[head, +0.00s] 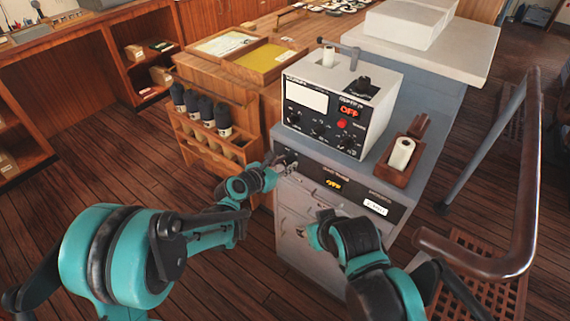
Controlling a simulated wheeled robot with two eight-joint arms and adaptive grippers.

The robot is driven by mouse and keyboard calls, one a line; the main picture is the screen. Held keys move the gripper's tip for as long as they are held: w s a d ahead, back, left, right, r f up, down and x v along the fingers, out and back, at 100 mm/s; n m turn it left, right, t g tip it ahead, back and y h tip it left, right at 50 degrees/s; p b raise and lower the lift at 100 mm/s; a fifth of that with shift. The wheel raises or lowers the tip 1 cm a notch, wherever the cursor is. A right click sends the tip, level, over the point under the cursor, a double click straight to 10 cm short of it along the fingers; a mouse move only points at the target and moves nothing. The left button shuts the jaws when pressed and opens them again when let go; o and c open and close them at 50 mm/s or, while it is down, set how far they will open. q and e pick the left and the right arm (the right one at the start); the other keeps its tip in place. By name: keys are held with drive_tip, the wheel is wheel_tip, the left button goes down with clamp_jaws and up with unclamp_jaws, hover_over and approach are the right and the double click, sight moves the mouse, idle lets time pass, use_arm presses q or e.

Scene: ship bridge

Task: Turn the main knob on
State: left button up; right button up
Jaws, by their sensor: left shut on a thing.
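A grey cabinet (300,225) carries a dark front panel (350,192) with a yellow "OFF" readout and a white label. My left gripper (283,164) is at the left end of this panel, shut on the main knob there, which its fingers mostly hide. A white control box (384,85) stands on the cabinet; its small display (348,111) reads "OFF" in red. My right gripper (309,231) is low in front of the cabinet's drawers, apart from the panel; its finger opening is not clear.
A wooden holder (405,174) with a white roll stands right of the box. A wooden rack (215,144) with several dark bottles is left of the cabinet. A brown handrail (530,170) runs along the right. The wooden floor at left is clear.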

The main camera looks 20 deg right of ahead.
use_arm(q)
drive_tip(key=m+t, duration=0.1)
drive_tip(key=m, duration=0.1)
drive_tip(key=m+t+y+b, duration=0.1)
drive_tip(key=m, duration=0.1)
drive_tip(key=shift+s+d+f+t+b, duration=0.1)
drive_tip(key=shift+s+d+t+b, duration=0.05)
drive_tip(key=shift+t+b, duration=0.15)
drive_tip(key=m+t+y, duration=0.1)
drive_tip(key=m+t, duration=0.1)
drive_tip(key=m, duration=0.2)
idle(0.3)
idle(0.5)
drive_tip(key=o, duration=1.2)
drive_tip(key=shift+c, duration=0.2)
drive_tip(key=v, duration=1.2)
drive_tip(key=shift+f, duration=0.25)
drive_tip(key=shift+s, duration=0.15)
